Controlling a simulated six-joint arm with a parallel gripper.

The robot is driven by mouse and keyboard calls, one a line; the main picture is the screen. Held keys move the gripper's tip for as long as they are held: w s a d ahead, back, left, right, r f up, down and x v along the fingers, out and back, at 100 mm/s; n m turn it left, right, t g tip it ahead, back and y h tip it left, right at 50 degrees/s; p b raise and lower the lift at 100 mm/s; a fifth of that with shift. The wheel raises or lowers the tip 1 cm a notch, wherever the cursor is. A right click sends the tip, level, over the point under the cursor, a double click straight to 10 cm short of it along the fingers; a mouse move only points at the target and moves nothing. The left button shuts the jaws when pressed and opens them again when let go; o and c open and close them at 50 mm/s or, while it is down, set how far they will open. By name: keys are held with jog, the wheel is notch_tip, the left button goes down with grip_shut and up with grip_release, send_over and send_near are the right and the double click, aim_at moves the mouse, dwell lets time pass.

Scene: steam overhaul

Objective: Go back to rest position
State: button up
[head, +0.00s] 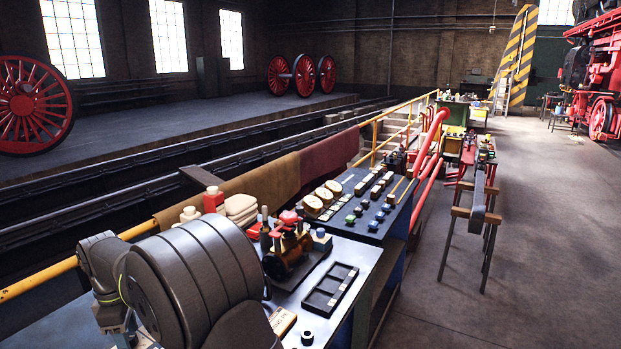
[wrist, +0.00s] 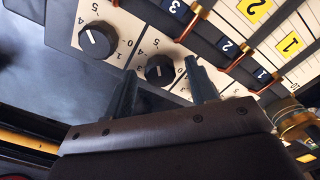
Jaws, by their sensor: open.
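My gripper (wrist: 160,68) shows in the wrist view, with its two dark fingers apart and nothing between them. Beyond the fingers is a pale panel with two black knobs, a left one (wrist: 98,39) and a middle one (wrist: 160,69). The middle knob appears between the fingertips in the picture; I cannot tell the gap in depth. Numbered dark blocks (wrist: 228,47) with copper-coloured rods run along the panel's right. In the head view my dark arm fills the lower left, and the gripper cannot be made out there.
A small model engine (head: 288,250) stands on the bench beside a black compartment tray (head: 330,288). Behind them is a console (head: 363,204) with gauges and knobs. A yellow railing (head: 405,123) borders the track pit. The floor (head: 540,240) at right is open.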

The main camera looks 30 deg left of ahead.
jog(key=shift+n, duration=0.5)
jog(key=shift+r, duration=3.1)
jog(key=o, duration=1.1)
jog(key=shift+c, duration=0.2)
jog(key=w+d+r+m+t+y, duration=0.1)
jog(key=d+r+m+y, duration=0.15)
jog(key=r+m, duration=0.3)
jog(key=w+d+r+m+t+y, duration=0.1)
jog(key=w+d+r+m+t, duration=0.15)
jog(key=r+m, duration=0.3)
jog(key=s+x, duration=0.1)
jog(key=x, duration=0.8)
jog(key=shift+d+f+g, duration=0.3)
jog(key=shift+f+g, duration=0.1)
jog(key=shift+g, duration=0.05)
jog(key=shift+s, duration=0.2)
jog(key=v, duration=1)
